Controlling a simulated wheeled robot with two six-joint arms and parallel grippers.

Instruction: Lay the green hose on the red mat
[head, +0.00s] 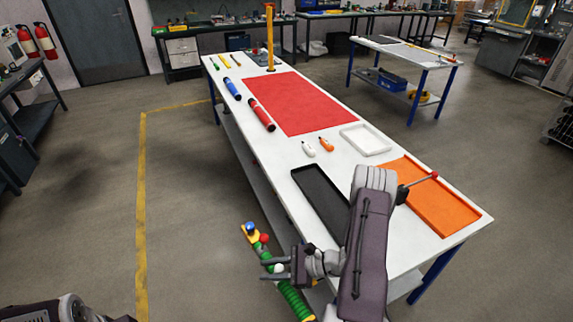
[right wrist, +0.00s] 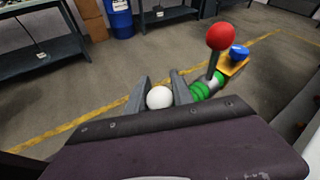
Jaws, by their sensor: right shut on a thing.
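The red mat (head: 300,104) lies flat and bare on the white table's far half. My right gripper (head: 267,270) is shut on the green hose (head: 292,299), beside the table's left edge, with floor behind it in the picture. The hose has ribbed green sections, a white ball, a red ball and a yellow end with a blue knob. In the right wrist view, the white ball (right wrist: 160,97) sits between the fingers, and the hose (right wrist: 200,90) runs off to the right. The hose's lower end is cut off in the head view. My left gripper is not in view.
On the white table (head: 270,160) are a red tube (head: 262,115) and blue tube (head: 232,89) beside the mat, two small bottles (head: 317,146), a white tray (head: 366,139), a black tray (head: 318,195) and an orange tray (head: 440,205). A yellow post (head: 270,38) stands behind the mat.

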